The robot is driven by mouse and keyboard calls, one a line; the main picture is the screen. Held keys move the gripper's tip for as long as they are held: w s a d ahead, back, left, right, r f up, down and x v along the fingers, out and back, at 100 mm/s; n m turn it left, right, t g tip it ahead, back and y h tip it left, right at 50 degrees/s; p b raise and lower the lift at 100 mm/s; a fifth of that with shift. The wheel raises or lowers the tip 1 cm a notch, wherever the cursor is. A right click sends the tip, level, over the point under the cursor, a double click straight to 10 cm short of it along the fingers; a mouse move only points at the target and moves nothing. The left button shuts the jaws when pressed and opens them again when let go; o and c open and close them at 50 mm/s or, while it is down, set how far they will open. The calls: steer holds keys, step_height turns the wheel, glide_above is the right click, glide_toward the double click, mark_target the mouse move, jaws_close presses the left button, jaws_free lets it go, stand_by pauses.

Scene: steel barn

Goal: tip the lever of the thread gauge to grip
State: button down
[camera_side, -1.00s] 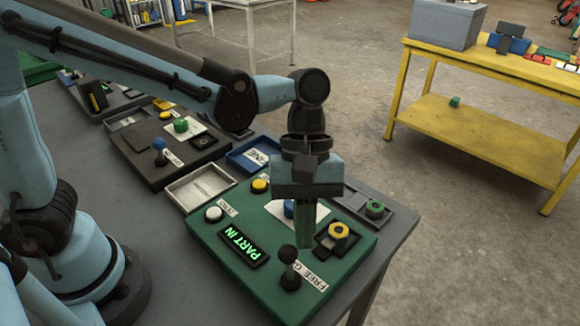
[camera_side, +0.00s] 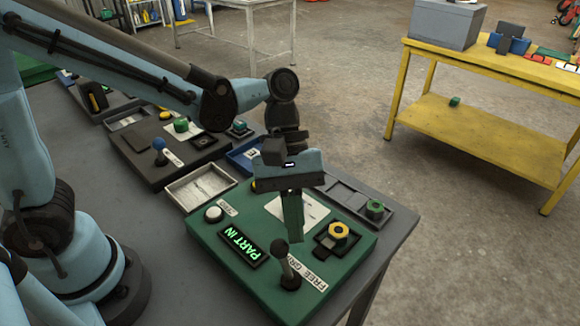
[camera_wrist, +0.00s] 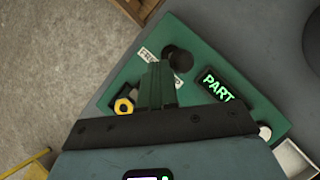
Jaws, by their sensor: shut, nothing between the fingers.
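The thread gauge (camera_side: 225,268) is a green box on the grey table, with a lit "PART IN" display (camera_side: 239,243). Its black lever (camera_side: 287,268) stands near the front edge and leans to the upper left in the side view. A yellow nut (camera_side: 338,230) sits in a black holder. My gripper (camera_side: 296,240) is shut and empty, its tips close beside the lever knob; contact cannot be told. In the wrist view, the gripper (camera_wrist: 157,72) is left of the dark knob (camera_wrist: 178,58).
A white button (camera_side: 214,214) is on the gauge's left. A metal tray (camera_side: 199,188) and a dark unit with a blue-knobbed lever (camera_side: 160,150) lie behind it. A tray with a green nut (camera_side: 374,208) is to the right.

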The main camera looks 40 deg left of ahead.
steer(key=shift+d+f, duration=0.1)
steer(key=shift+d, duration=0.05)
steer(key=shift+d+f, duration=0.25)
steer(key=shift+d, duration=0.3)
steer(key=shift+w+d+r, duration=0.15)
steer(key=shift+w+d, duration=0.05)
steer(key=shift+w, duration=0.15)
steer(key=w+a+r, duration=0.3)
steer(key=w+r, duration=0.3)
steer(key=r, duration=0.4)
steer(key=s+a+f+m+t+y, duration=0.2)
steer(key=a+m+t, duration=0.3)
steer(key=a, duration=0.4)
steer(key=s+a+f+m+t+y, duration=0.2)
steer(key=a+f+m+t+y, duration=0.1)
steer(key=a, duration=0.6)
steer(key=f+m+t, duration=0.1)
steer(key=t, duration=0.1)
steer(key=shift+s+m+t, duration=0.15)
steer(key=shift+m+t, duration=0.25)
